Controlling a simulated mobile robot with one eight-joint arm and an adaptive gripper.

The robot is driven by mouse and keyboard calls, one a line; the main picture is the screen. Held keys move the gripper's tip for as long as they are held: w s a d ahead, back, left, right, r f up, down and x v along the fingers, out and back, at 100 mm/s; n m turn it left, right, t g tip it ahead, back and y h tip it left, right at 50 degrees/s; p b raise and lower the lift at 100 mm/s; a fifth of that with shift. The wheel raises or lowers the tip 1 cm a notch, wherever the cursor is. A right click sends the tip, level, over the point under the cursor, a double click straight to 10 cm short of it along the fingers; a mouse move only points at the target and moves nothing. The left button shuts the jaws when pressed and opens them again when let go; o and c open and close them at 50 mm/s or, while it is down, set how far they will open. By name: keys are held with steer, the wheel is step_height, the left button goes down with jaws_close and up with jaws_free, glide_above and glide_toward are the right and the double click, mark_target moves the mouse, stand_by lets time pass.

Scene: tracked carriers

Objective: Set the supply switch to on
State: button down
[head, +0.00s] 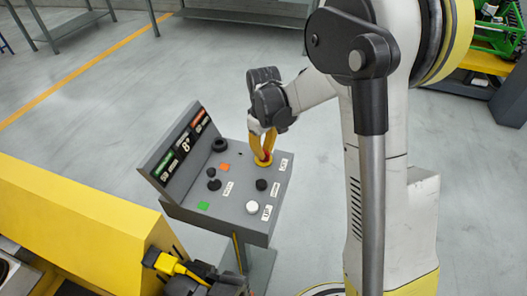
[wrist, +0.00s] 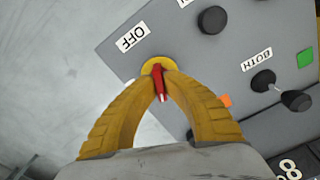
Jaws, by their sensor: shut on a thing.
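The supply switch is a red handle (wrist: 157,78) on a yellow disc (wrist: 149,66), set near the edge of a grey control panel (head: 238,210). A white label reading OFF (wrist: 132,36) sits beside the disc. In the head view the yellow disc (head: 263,162) shows at the panel's upper right, under my fingers. My gripper (head: 264,150) has its yellow fingers closed around the red handle, and it shows the same way in the wrist view (wrist: 158,72). The fingers hide part of the handle, so I cannot tell its exact angle.
A yellow machine body (head: 75,220) is at lower left.

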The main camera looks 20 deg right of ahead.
mark_target(264, 151)
steer(key=m, duration=1.2)
steer(key=shift+m, duration=0.4)
stand_by(0.3)
steer(key=c, duration=1.5)
jaws_free()
step_height(264, 151, up, 12)
